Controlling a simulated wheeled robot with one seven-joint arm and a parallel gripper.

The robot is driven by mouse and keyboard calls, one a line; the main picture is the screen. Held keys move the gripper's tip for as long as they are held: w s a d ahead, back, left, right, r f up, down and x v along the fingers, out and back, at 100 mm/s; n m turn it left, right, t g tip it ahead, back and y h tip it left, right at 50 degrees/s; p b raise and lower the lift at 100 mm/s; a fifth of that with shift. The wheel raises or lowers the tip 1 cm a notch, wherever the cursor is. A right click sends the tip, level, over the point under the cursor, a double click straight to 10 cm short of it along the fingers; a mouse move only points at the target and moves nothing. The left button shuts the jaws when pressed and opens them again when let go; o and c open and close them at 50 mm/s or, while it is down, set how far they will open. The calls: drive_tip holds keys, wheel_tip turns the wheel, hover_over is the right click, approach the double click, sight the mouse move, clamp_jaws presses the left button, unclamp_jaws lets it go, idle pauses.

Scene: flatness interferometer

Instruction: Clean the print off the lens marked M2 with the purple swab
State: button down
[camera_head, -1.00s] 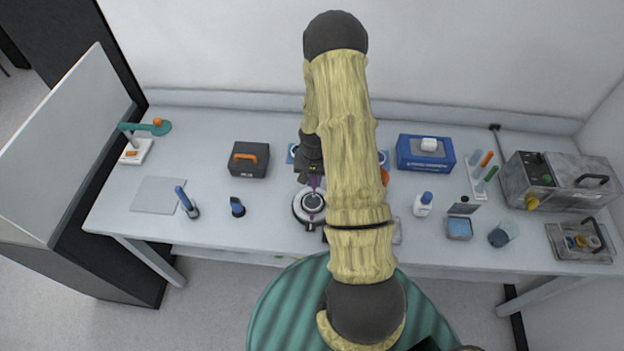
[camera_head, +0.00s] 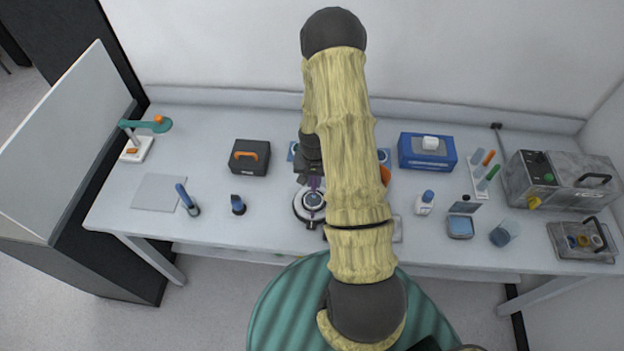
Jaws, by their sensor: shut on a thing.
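My gripper (camera_head: 312,181) is shut on the purple swab (camera_head: 316,184) and points down over a round mount. The swab's purple part shows just below the jaws; its tip is at or just above the lens (camera_head: 312,198), and I cannot tell whether it touches. The lens sits dark in the middle of the round light mount (camera_head: 298,208). Any M2 mark and any print on the lens are too small to see. My arm covers the area to the right of the mount.
The bench (camera_head: 270,205) is clear between case and mount.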

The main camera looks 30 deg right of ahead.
drive_tip(key=shift+s+a+f, duration=0.1)
drive_tip(key=shift+s+a, duration=0.25)
drive_tip(key=shift+a, duration=0.1)
drive_tip(key=shift+s+a, duration=0.25)
drive_tip(key=shift+a, duration=0.1)
idle(0.6)
drive_tip(key=shift+r, duration=0.25)
drive_tip(key=shift+r, duration=0.4)
drive_tip(key=shift+w+d, duration=0.1)
drive_tip(key=shift+w+d, duration=0.75)
drive_tip(key=shift+d, duration=0.3)
drive_tip(key=shift+f, duration=0.55)
idle(0.6)
drive_tip(key=shift+s+a+b, duration=0.25)
drive_tip(key=shift+a+b, duration=0.15)
idle(0.4)
drive_tip(key=shift+s+a, duration=0.2)
